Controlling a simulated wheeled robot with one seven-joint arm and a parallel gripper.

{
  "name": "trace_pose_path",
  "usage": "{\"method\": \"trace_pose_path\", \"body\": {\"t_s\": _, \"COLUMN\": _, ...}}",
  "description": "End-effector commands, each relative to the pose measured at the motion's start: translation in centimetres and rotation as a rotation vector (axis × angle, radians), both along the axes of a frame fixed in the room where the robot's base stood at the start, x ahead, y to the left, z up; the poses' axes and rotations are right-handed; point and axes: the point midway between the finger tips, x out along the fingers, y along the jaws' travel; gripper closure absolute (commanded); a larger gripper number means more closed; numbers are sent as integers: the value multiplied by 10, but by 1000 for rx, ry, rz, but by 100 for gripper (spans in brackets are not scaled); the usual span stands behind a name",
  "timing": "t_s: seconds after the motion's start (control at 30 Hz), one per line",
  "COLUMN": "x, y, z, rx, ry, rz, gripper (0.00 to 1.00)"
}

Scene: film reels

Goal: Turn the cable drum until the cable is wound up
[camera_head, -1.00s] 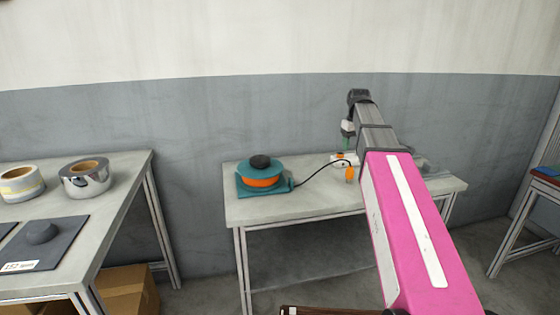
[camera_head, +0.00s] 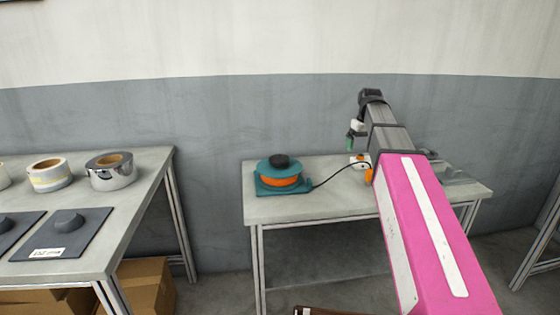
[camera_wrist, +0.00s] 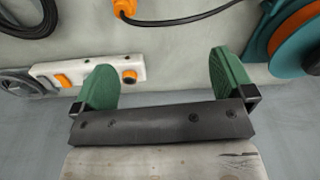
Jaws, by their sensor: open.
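The cable drum (camera_head: 280,181) sits on the middle table, an orange reel in a teal housing with a dark knob (camera_head: 279,161) on top. A black cable (camera_head: 329,177) runs from its right side toward a white socket strip (camera_head: 361,160). In the wrist view the drum shows in part at the upper right (camera_wrist: 293,36), and the strip with orange parts is at the left (camera_wrist: 88,72). An orange cable end (camera_wrist: 125,8) is at the top edge. My gripper (camera_wrist: 162,75) has green fingers spread wide with nothing between them. It is above the table, to the right of the drum.
The left table (camera_head: 150,205) carries tape rolls, one a shiny silver roll (camera_head: 111,171), and dark pads with round knobs (camera_head: 68,222). Cardboard boxes (camera_head: 146,286) stand beneath it. A dark coil (camera_wrist: 30,15) lies at the wrist view's upper left. Bare tabletop lies in front of the drum.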

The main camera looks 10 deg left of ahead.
Motion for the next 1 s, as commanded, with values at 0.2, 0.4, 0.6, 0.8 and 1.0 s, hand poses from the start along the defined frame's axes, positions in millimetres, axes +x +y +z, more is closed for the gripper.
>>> {"method": "trace_pose_path", "body": {"t_s": 0.2, "x": -11, "y": 114, "z": 14, "rx": 87, "ry": -103, "rz": 273, "gripper": 0}}
{"method": "trace_pose_path", "body": {"t_s": 0.4, "x": -33, "y": 206, "z": 28, "rx": 166, "ry": -192, "rz": 499, "gripper": 0}}
{"method": "trace_pose_path", "body": {"t_s": 0.6, "x": -50, "y": 260, "z": 38, "rx": 215, "ry": -249, "rz": 630, "gripper": 0}}
{"method": "trace_pose_path", "body": {"t_s": 0.8, "x": -53, "y": 273, "z": 35, "rx": 227, "ry": -262, "rz": 660, "gripper": 0}}
{"method": "trace_pose_path", "body": {"t_s": 1.0, "x": -49, "y": 281, "z": 14, "rx": 226, "ry": -260, "rz": 659, "gripper": 0}}
